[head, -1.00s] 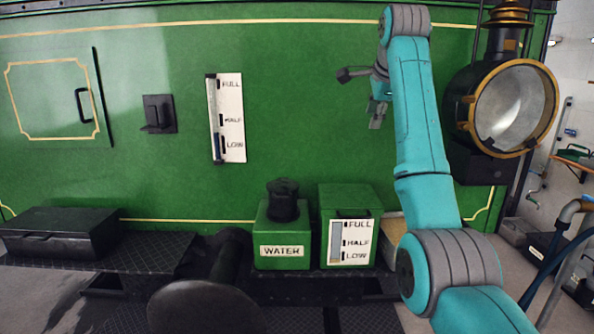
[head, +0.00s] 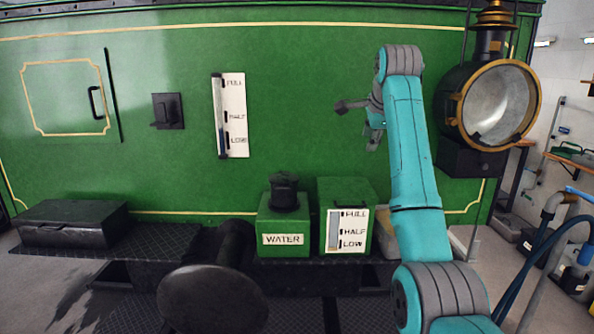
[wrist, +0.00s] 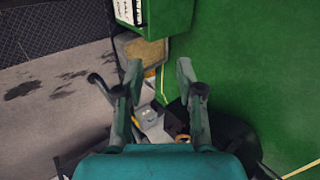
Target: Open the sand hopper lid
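A green box (head: 325,228) with a white FULL, HALF, LOW gauge on its front stands on the dark running board. It may be the sand hopper; no label on it says so. Its flat green top (head: 345,191) looks shut. In the wrist view part of the box (wrist: 170,18) shows at the top edge, beyond the fingertips. My gripper (head: 373,137) is raised above and slightly right of the box, in front of the green tram side. The wrist view shows its two fingers (wrist: 159,78) apart with nothing between them.
A green WATER tank (head: 284,239) with a black cap stands left of the box. A tan-topped block (wrist: 143,50) lies beside the box. A large lamp (head: 492,105) is right of my arm. A round black buffer (head: 212,299) projects in front. A black chest (head: 70,224) is at left.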

